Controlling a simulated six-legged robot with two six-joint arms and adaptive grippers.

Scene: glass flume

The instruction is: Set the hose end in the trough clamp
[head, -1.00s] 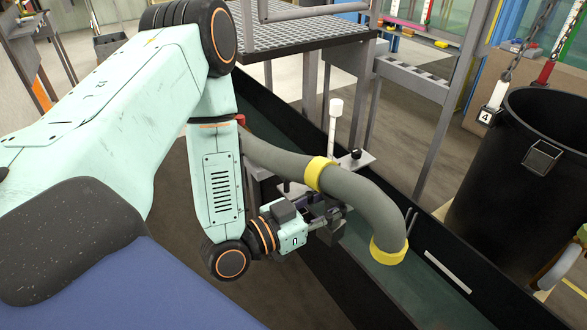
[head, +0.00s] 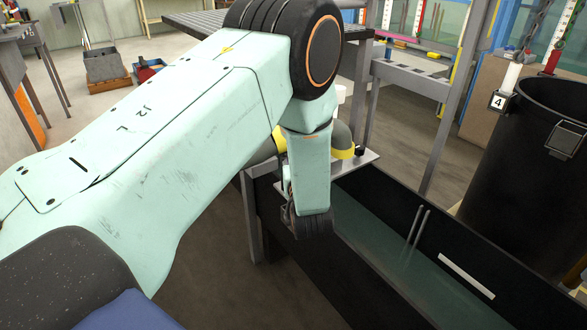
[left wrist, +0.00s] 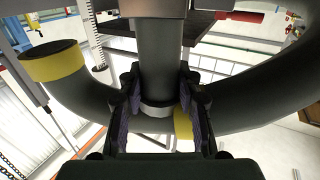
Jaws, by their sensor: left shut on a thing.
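The hose (head: 340,136) is grey with yellow bands and is mostly hidden behind my left arm in the head view. In the left wrist view the hose (left wrist: 245,105) curves across behind the fingers, with a yellow cuff (left wrist: 52,64) at the left. My left gripper (left wrist: 160,100) is shut on an upright grey tubular piece, which I take to be part of the hose. In the head view only a bit of this gripper (head: 287,196) shows, beside the trough's near wall. A pale plate (head: 367,158) crosses the trough's far end; the clamp itself is not clear. My right gripper is out of view.
The black-walled trough (head: 352,262) runs toward the lower right, with two thin upright rods (head: 416,232) and a white strip (head: 466,275) inside. A large black bin (head: 520,180) stands right of it. A dark grated platform (head: 200,22) is behind.

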